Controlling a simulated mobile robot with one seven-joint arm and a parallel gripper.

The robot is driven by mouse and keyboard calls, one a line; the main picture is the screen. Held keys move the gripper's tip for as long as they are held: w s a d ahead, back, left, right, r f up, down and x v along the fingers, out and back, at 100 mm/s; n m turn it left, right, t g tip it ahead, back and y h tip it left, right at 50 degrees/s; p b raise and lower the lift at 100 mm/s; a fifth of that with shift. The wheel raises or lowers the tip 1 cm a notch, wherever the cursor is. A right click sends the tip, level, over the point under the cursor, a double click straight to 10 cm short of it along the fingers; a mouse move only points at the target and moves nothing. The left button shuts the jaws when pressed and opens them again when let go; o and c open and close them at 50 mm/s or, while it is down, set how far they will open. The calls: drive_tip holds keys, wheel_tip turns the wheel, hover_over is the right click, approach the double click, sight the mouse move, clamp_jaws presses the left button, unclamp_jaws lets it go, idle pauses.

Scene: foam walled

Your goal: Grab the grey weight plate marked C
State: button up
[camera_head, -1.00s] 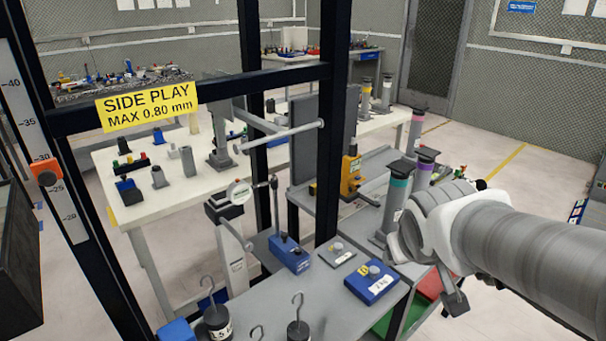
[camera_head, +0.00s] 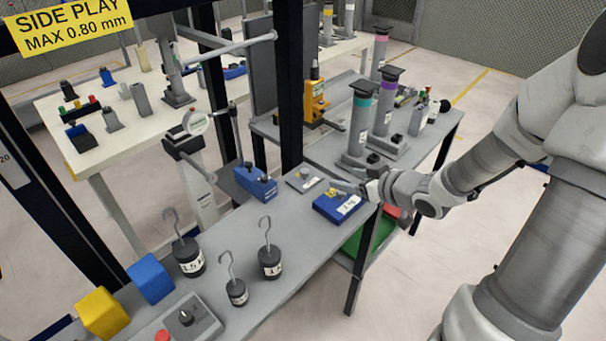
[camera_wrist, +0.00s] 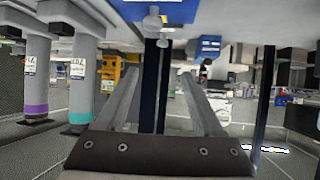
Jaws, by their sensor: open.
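A small flat grey plate (camera_head: 304,180) with a knob and a pale label lies on the grey bench in the head view. I cannot read its letter. My gripper (camera_head: 345,187) is just right of it, low over the bench and apart from it. In the wrist view, which looks upside down, my gripper (camera_wrist: 159,75) is open with nothing between its fingers. A grey knob (camera_wrist: 152,20) shows ahead near the top there; it may belong to the plate.
A blue stand (camera_head: 256,183) is left of the plate. Tall grey cylinders (camera_head: 360,125) stand behind. Hooked black weights (camera_head: 270,262) stand in front. A dark post (camera_head: 289,90) rises behind the plate.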

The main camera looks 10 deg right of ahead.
drive_tip(key=b, duration=0.5)
approach(305, 171)
drive_tip(key=x, duration=0.3)
drive_tip(key=shift+w+d+f, duration=0.15)
drive_tip(key=shift+w, duration=0.1)
drive_tip(key=b+x, duration=0.3)
drive_tip(key=x, duration=0.1)
drive_tip(key=shift+w+a+f, duration=0.1)
drive_tip(key=shift+a+f, duration=0.2)
drive_tip(key=shift+w+a, duration=0.1)
drive_tip(key=shift+w, duration=0.25)
clamp_jaws()
